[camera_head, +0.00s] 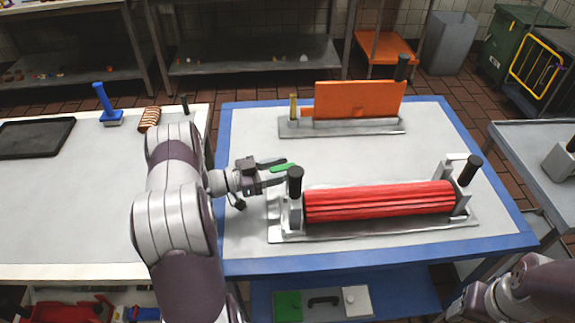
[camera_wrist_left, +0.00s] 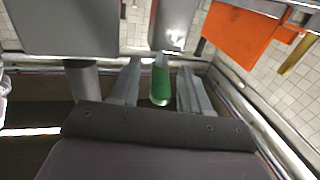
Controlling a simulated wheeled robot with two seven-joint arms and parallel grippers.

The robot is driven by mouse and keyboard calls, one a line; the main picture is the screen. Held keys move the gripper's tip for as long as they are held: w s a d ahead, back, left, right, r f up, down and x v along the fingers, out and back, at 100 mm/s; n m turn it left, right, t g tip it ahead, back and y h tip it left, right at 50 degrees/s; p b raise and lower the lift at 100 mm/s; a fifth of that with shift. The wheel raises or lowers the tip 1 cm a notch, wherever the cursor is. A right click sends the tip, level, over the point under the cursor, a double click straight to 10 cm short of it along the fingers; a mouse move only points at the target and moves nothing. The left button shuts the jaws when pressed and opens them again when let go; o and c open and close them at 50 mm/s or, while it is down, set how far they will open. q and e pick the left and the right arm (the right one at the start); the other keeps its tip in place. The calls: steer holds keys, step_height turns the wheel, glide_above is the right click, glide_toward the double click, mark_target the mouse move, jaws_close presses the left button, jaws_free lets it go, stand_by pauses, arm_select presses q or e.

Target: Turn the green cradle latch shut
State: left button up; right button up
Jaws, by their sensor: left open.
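The green cradle latch (camera_head: 283,168) is a small green bar at the left end of the metal cradle (camera_head: 355,234), which holds a red ribbed roller (camera_head: 380,202). My left gripper (camera_head: 278,172) is open at the latch, one finger on each side of it. In the left wrist view the green latch (camera_wrist_left: 160,84) stands between the two open fingers (camera_wrist_left: 160,88), apart from both as far as I can tell. The latch's pivot is hidden. My right arm shows at the lower right, but its gripper fingers are out of view.
A black-knobbed post (camera_head: 295,182) stands close to my left gripper, and another black handle (camera_head: 469,170) is at the roller's right end. An orange block (camera_head: 358,100) on a metal base stands at the back of the blue-edged table (camera_head: 232,267). The tabletop between them is clear.

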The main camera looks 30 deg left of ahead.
arm_select(q)
steer(key=shift+x, duration=1.15)
jaws_close()
steer(key=shift+s+d+r+n+t+y+p, duration=0.1)
steer(key=shift+r+n+t+y+p, duration=0.05)
steer(key=shift+n+t+y+p, duration=0.4)
steer(key=shift+s+d+r+n+t+y+p, duration=0.1)
steer(key=shift+r+n+t+y+p, duration=0.05)
steer(key=shift+n+t+y+p, duration=0.4)
steer(key=y, duration=0.1)
steer(key=n+t+y, duration=0.1)
steer(key=n+y, duration=0.1)
steer(key=shift+f+t+y+p, duration=0.25)
steer(key=shift+t+y+p, duration=0.05)
steer(key=shift+y+p, duration=0.1)
jaws_free()
steer(key=shift+f, duration=0.1)
steer(key=shift+w+h, duration=0.1)
steer(key=shift+h, duration=0.2)
